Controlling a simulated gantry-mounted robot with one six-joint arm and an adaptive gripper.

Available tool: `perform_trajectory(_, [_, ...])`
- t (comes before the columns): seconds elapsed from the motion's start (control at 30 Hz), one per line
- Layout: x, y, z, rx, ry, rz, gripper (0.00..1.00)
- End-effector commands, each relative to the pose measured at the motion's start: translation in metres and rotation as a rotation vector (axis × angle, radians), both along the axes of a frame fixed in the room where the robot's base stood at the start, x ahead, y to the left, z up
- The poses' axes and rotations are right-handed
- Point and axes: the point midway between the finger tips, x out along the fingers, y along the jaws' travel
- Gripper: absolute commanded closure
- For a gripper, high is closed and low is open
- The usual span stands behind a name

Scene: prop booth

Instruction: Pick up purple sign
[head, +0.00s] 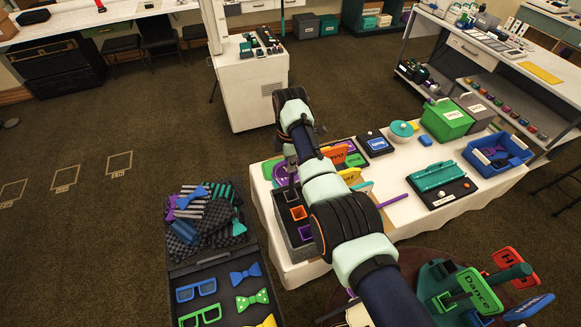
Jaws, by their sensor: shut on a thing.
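A purple sign (281,177) with a rounded edge shows at the left end of the white-clothed table. My gripper (291,176) is right at it, pointing down, and is shut on it. My own arm links cover part of the gripper and of the sign, so the exact grip and any lettering are hidden. I cannot tell whether the sign is clear of what is under it.
A grey compartment box (292,222) stands just in front. Orange and green signs (336,153) are close on the right. A blue-screened box (376,144), a teal bowl (402,129) and a blue crate (498,152) stand farther right. An open case (192,262) lies left.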

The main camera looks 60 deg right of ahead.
Motion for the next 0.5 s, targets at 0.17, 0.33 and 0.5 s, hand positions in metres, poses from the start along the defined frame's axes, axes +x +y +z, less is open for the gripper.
perform_trajectory(0.17, [0.000, 0.000, 0.025, -0.002, -0.002, 0.000, 1.00])
perform_trajectory(0.33, [0.001, -0.001, 0.065, -0.004, -0.004, 0.000, 1.00])
perform_trajectory(0.5, [0.001, -0.001, 0.112, -0.004, -0.004, 0.000, 1.00])
